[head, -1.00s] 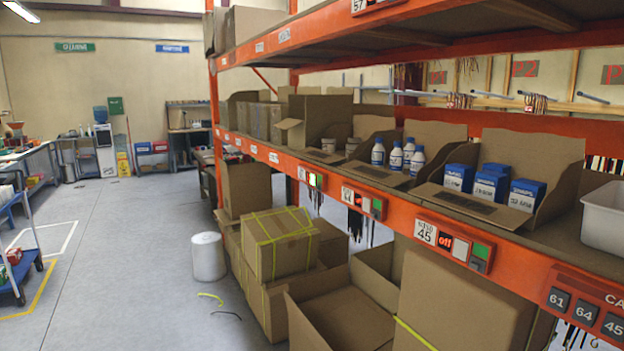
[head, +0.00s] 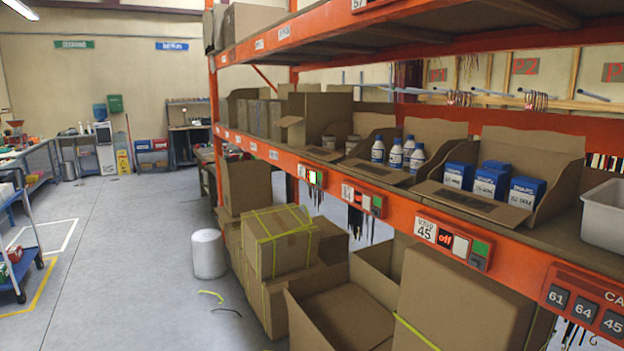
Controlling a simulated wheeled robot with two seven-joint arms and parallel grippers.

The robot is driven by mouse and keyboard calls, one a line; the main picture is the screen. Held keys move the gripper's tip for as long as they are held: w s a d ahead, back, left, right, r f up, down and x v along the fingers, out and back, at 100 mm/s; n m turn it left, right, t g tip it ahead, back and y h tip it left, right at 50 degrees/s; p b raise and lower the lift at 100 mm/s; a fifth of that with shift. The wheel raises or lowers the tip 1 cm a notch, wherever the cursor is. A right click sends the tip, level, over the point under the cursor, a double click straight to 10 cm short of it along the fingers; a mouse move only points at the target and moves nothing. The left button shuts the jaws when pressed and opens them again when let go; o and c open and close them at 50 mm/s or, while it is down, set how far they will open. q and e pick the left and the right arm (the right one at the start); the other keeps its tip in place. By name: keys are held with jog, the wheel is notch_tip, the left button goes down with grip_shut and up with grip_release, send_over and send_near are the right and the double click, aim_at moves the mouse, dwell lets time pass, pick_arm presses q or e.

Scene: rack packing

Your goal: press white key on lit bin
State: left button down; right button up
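Small key modules sit on the orange beam below the shelf bins. The nearest module (head: 452,243) has a label reading 45, a dark display with red "off", a white key (head: 461,246) and a green key (head: 481,249). It is below the bin of blue-and-white boxes (head: 436,192). A middle module (head: 363,200) with red, white and green parts is below the bin of white bottles (head: 385,175). A farther module (head: 312,178) shows red, white and bright green. Whether these two are lit is too small to tell. Neither gripper is in view.
Cardboard boxes (head: 440,300) fill the space under the shelf. A white cylinder (head: 208,254) stands on the floor. The aisle at left is clear.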

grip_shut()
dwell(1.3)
